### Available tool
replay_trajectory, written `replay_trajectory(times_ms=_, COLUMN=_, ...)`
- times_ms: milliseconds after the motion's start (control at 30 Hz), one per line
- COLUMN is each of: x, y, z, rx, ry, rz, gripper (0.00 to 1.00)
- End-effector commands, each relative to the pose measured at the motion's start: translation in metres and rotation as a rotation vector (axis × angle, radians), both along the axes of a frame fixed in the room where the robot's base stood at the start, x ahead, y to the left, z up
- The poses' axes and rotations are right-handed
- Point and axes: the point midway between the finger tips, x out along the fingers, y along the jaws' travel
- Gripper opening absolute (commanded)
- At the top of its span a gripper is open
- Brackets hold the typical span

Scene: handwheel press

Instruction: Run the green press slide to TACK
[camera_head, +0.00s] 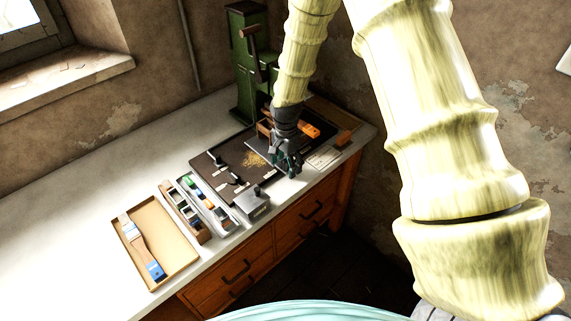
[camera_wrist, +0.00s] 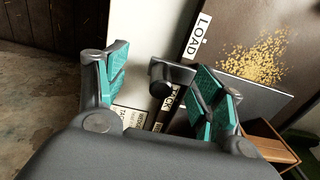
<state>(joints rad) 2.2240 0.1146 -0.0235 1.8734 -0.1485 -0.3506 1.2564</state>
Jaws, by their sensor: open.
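The green press (camera_head: 247,75) stands at the far end of the bench against the wall, with a dark lever-like part on its front. My gripper (camera_head: 288,168) is open and empty in front of it, over the right end of the dark board. In the wrist view my gripper's (camera_wrist: 160,72) teal pads stand wide apart. A white LOAD label (camera_wrist: 199,35) and a partly covered TACK label (camera_wrist: 178,98) show beyond and between the fingers. A small dark round part (camera_wrist: 162,89) shows between the fingers; I cannot tell what it belongs to. The slide is not clearly made out.
The dark board (camera_head: 225,152) carries golden chips (camera_head: 254,159). An orange part (camera_head: 309,129) lies beside my wrist. A tan tray (camera_head: 163,218) holding a brush-like tool, narrow parts trays (camera_head: 187,212) and a grey box (camera_head: 252,205) stand nearer. The bench's left end is clear.

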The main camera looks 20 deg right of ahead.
Motion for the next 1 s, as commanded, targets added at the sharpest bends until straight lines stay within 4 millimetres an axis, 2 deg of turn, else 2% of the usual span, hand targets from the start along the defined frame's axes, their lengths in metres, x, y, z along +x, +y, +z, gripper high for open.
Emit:
replay_trajectory(times_ms=700, x=0.0, y=0.0, z=0.076, rx=0.0, ry=-0.001, rz=-0.001, gripper=0.68)
replay_trajectory(times_ms=1000, x=0.0, y=0.0, z=0.077, rx=0.0, ry=0.0, rz=-0.001, gripper=0.68)
